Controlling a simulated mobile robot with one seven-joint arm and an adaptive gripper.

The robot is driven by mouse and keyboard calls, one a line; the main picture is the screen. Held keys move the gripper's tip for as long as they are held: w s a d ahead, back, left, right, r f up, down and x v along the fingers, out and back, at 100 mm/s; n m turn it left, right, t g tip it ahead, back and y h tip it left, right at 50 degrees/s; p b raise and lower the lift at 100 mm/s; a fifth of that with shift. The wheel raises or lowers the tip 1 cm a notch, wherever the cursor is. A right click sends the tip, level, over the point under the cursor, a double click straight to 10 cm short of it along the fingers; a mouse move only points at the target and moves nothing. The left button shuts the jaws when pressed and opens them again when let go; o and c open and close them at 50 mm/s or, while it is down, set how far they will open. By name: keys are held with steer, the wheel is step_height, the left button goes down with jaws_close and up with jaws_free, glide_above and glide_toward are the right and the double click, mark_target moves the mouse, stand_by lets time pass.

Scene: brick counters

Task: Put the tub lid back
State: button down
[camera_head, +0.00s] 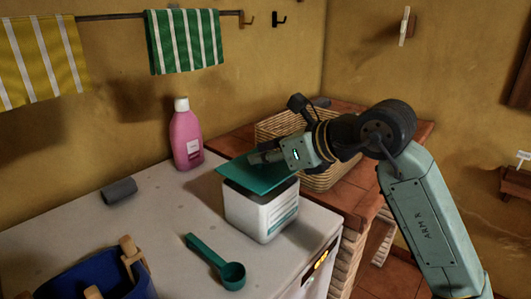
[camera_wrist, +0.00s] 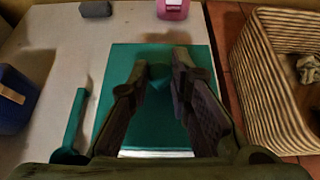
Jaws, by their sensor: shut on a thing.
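The teal tub lid (camera_head: 258,180) is a flat square plate over the white tub (camera_head: 262,214), which stands on the pale counter top. The lid overhangs the tub's back left side, and a dark gap shows under its edge; I cannot tell whether they touch. My gripper (camera_head: 256,157) is shut on the lid's small knob at its middle. In the wrist view the lid (camera_wrist: 118,108) spreads under my gripper (camera_wrist: 159,74), with the knob between the fingertips. A white strip of the tub (camera_wrist: 155,153) shows below the lid's near edge. The tub's inside is hidden.
A teal scoop (camera_head: 215,262) lies in front of the tub, left of it. A blue bin with pegs (camera_head: 98,280) is front left. A striped basket (camera_head: 322,178) stands right on the brick counter.

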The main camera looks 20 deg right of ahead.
steer(key=shift+f+b, duration=0.6)
steer(key=shift+b, duration=0.25)
steer(key=c, duration=1.5)
jaws_free()
steer(key=shift+r+p, duration=0.6)
steer(key=shift+p, duration=0.15)
steer(key=shift+s+d+r, duration=0.15)
steer(key=shift+r, duration=0.15)
steer(key=b+v, duration=0.1)
steer(key=v, duration=1)
steer(key=shift+s+d+b, duration=0.15)
steer(key=shift+s+b, duration=0.1)
steer(key=shift+b, duration=0.1)
